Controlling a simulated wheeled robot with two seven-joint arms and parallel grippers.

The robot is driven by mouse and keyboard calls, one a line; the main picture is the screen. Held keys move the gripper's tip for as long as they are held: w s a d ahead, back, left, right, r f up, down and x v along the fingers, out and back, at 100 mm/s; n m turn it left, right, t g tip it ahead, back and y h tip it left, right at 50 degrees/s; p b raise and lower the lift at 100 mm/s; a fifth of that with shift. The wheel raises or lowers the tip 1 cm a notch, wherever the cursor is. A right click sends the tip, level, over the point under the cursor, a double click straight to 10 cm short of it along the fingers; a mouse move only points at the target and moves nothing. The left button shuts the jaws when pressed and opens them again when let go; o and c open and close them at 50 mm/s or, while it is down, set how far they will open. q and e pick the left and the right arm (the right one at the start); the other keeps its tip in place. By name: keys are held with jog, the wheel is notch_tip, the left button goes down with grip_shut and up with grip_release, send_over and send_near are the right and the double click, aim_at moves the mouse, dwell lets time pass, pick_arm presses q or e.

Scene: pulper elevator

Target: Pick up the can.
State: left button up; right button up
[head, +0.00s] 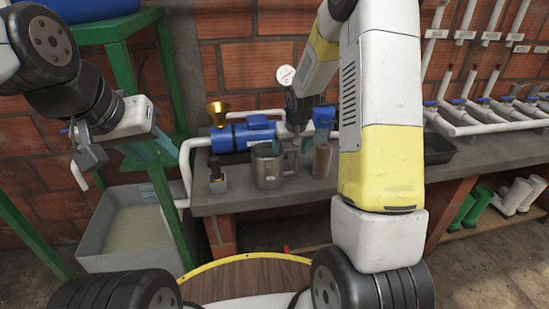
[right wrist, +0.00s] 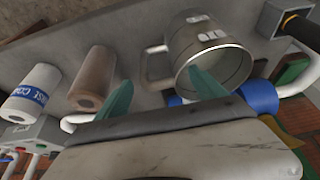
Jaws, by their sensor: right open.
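The likely can is a grey metal mug-like vessel with a side handle (head: 268,168). It stands upright on the grey bench and looks empty. In the right wrist view the can (right wrist: 222,62) is just beyond the fingers, with its handle between the fingertips. My right gripper (right wrist: 160,78) is open with teal fingers apart and nothing held; I cannot tell whether a finger touches the can. In the head view it hangs above and behind the can, partly hidden by its arm. My left gripper (head: 160,147) is raised at the left, away from the can; its finger gap is unclear.
A brown cylinder (head: 322,160) stands close right of the can, with a white-and-blue cylinder (right wrist: 33,88) beyond it. A blue pump (head: 242,136) is behind the can, and a small black-topped fitting (head: 217,178) is left. A green frame (head: 115,75) and grey basin (head: 125,260) stand left.

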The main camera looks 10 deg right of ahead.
jog(key=x, duration=0.7)
jog(key=shift+w+d+f, duration=0.15)
jog(key=shift+d+f, duration=0.05)
jog(key=shift+f, duration=0.05)
jog(key=shift+r, duration=0.1)
grip_shut()
